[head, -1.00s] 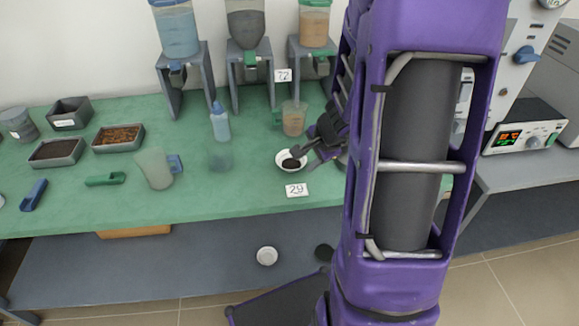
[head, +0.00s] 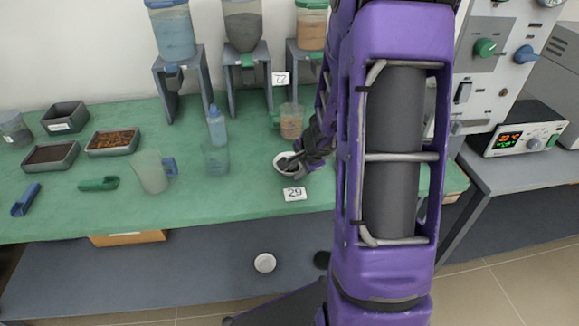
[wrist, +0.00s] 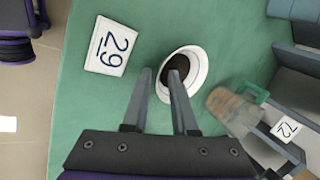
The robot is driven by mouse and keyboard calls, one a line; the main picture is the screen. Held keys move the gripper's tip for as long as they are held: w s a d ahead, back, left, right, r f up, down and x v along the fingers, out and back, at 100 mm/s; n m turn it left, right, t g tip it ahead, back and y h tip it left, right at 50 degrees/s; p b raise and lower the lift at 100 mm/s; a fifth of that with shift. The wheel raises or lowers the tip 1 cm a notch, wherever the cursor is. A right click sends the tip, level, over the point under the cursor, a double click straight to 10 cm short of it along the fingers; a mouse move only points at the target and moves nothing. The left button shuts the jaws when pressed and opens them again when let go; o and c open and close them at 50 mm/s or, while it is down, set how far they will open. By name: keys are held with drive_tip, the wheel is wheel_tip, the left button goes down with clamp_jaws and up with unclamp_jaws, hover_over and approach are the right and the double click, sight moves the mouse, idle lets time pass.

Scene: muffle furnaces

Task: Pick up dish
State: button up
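The dish (head: 280,163) is a small white round bowl with dark contents on the green bench, just behind the card marked 29 (head: 294,194). It also shows in the wrist view (wrist: 200,84). My gripper (head: 293,160) is at the dish's right side in the head view and partly covers it. In the wrist view my gripper (wrist: 159,70) is open, its two fingers apart. One finger overlaps the dish's inside and the other lies outside its near-left rim, so the rim shows between them. I cannot tell whether either finger touches the dish.
A cup with brown contents (head: 291,122) stands close behind the dish. A clear beaker (head: 215,158), a bottle (head: 217,127) and a jug (head: 151,172) stand to the left. Dispensers on grey stands (head: 246,80) line the back. The bench in front is mostly clear.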

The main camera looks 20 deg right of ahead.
clamp_jaws()
drive_tip(key=shift+r, duration=0.1)
wheel_tip(320, 180, up, 10)
drive_tip(key=p, duration=0.6)
idle(0.4)
